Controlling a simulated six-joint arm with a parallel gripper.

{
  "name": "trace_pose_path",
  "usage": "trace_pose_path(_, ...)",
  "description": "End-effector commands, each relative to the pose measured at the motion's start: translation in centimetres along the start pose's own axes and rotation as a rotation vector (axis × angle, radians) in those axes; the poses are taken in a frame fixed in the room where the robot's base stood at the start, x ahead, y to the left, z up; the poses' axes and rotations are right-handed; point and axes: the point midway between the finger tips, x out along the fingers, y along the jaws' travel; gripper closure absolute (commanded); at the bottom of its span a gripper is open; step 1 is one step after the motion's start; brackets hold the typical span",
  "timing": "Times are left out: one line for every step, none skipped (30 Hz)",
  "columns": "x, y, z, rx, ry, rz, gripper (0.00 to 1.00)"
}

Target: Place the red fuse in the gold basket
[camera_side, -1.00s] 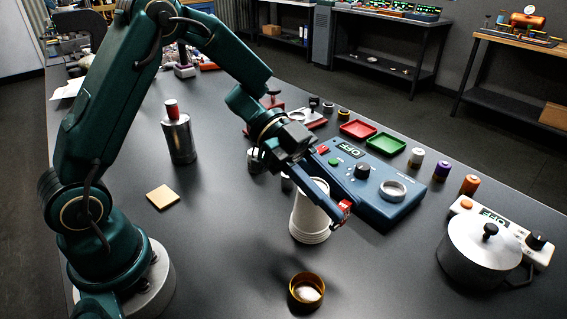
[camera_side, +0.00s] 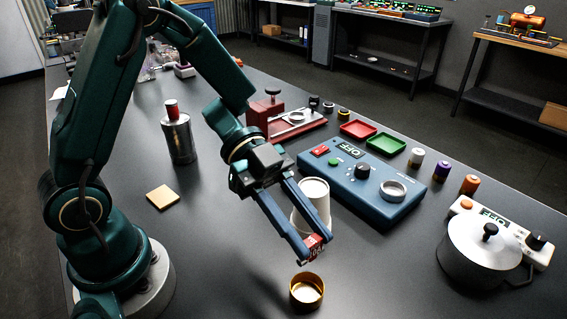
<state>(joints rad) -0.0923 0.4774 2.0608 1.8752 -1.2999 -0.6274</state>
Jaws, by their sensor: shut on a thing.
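My gripper (camera_side: 308,252) is shut on the red fuse (camera_side: 315,243), a small red piece with pale markings held between the fingertips. The gold basket (camera_side: 306,291) is a small round gold cup with a pale inside, standing on the table at the bottom middle. The fuse and fingertips are above the basket in the picture, apart from its rim. My fingers hide part of the fuse.
A white cup (camera_side: 314,196) stands just behind my fingers. A blue control box (camera_side: 372,190) is behind it to the right. A steel pot (camera_side: 482,252) stands at the right. A steel cylinder with a red top (camera_side: 179,140) stands at the left. The table left of the basket is clear.

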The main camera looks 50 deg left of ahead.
Motion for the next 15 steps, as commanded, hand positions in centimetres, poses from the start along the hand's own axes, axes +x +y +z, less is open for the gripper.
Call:
trace_pose_path(0.2, 0.1, 0.6, -0.006, 0.001, 0.002, 1.00)
trace_pose_path(0.4, 0.1, 0.9, -0.007, 0.001, 0.002, 1.00)
trace_pose_path(0.5, 0.1, 1.4, -0.008, 0.000, 0.001, 1.00)
trace_pose_path(0.7, 0.0, 1.7, -0.007, 0.000, 0.001, 1.00)
trace_pose_path(0.8, 0.0, 2.0, -0.007, 0.000, 0.000, 1.00)
trace_pose_path(1.0, 0.0, 2.4, -0.006, 0.001, 0.000, 1.00)
trace_pose_path(1.1, 0.0, 2.7, -0.007, 0.001, 0.001, 1.00)
trace_pose_path(1.2, 0.0, 3.0, -0.006, 0.001, 0.001, 1.00)
trace_pose_path(1.4, 0.0, 3.5, -0.007, 0.001, 0.001, 1.00)
trace_pose_path(1.5, 0.0, 3.8, -0.006, 0.000, 0.000, 1.00)
trace_pose_path(1.7, 0.1, 4.1, -0.007, 0.000, 0.000, 1.00)
trace_pose_path(1.8, 0.0, 4.4, -0.005, 0.000, -0.001, 1.00)
trace_pose_path(1.9, 0.0, 4.7, -0.006, 0.000, -0.001, 1.00)
trace_pose_path(2.0, 0.0, 4.9, -0.004, 0.000, -0.001, 1.00)
trace_pose_path(2.1, 0.0, 5.2, -0.005, 0.000, -0.001, 1.00)
